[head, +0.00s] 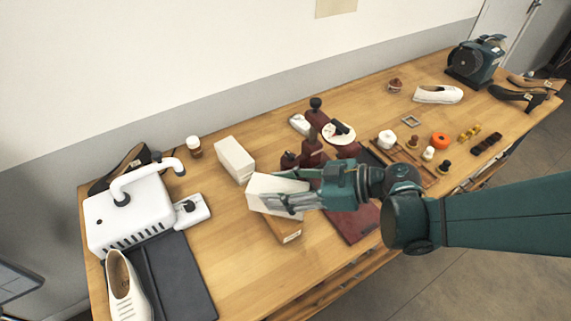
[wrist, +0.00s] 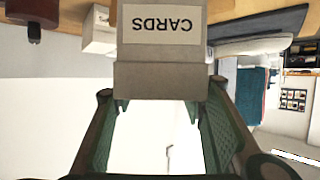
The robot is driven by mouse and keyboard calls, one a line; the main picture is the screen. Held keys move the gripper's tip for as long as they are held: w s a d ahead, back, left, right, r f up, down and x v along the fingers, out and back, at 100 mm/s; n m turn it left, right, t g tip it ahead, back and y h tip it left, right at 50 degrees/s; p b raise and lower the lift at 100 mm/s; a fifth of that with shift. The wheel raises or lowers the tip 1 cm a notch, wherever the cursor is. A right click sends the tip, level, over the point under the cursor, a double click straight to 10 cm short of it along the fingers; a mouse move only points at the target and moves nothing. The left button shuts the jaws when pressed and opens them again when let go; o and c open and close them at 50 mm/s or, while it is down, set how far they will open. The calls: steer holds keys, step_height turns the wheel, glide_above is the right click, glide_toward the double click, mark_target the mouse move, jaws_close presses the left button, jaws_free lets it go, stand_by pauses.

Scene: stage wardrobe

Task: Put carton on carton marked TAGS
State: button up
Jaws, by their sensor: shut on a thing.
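My gripper (head: 290,200) is shut on a white carton (head: 262,186), held tilted over the table. In the wrist view a carton face with an upside-down CARDS label (wrist: 162,24) shows just beyond the fingertips (wrist: 160,108); it appears to be the held carton. Directly below the held carton, in the head view, a brown carton (head: 287,231) lies on the table with a small label too small to read. The held carton hides part of its top, and I cannot tell whether they touch. No TAGS marking is readable in either view.
Another white carton (head: 235,160) stands close behind the held one. A dark red board (head: 352,224) lies right of the brown carton. A white machine (head: 128,215) is at the left. Bare tabletop (head: 225,245) lies left of the brown carton.

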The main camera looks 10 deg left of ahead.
steer(key=shift+f, duration=0.3)
steer(key=o, duration=1)
steer(key=shift+r, duration=0.2)
steer(key=shift+d, duration=0.15)
steer(key=shift+p+v, duration=1)
steer(key=shift+v, duration=4.85)
steer(key=shift+f, duration=0.1)
